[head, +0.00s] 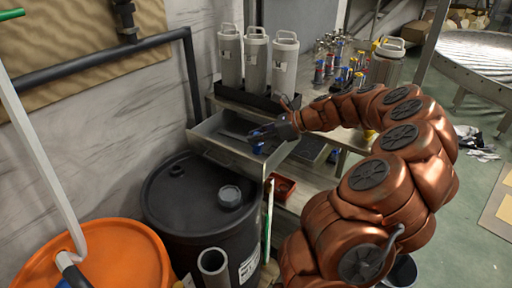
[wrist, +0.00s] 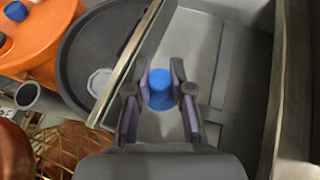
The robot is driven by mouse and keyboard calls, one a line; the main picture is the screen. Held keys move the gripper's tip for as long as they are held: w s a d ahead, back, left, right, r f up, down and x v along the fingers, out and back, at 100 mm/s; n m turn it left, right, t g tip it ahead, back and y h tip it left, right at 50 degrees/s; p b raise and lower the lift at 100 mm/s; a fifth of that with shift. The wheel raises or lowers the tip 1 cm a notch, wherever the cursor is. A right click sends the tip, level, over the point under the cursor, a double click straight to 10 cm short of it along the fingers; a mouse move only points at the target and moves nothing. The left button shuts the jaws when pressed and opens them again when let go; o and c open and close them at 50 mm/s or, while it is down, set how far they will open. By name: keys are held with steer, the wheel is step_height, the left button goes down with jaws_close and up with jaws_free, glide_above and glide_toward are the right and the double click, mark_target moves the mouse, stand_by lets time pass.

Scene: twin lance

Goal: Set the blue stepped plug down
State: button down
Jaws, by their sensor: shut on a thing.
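The blue stepped plug (wrist: 160,88) is between the two fingers of my gripper (wrist: 160,95) in the wrist view. My gripper is shut on it. The tray's bare floor (wrist: 190,50) lies below the plug in the wrist view. I cannot tell whether the plug touches the tray floor.
A black drum (head: 180,200) with a grey cap stands beside the tray, and an orange drum (head: 100,255) is at the lower left. Tall grey canisters (head: 256,60) stand behind the tray. Bottles and tools (head: 340,62) crowd the bench at the back right.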

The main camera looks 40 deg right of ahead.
mark_target(257, 147)
steer(key=shift+a+f, duration=0.1)
steer(key=shift+f, duration=1.95)
steer(key=shift+f, duration=0.1)
steer(key=c, duration=1)
jaws_free()
steer(key=shift+c, duration=0.2)
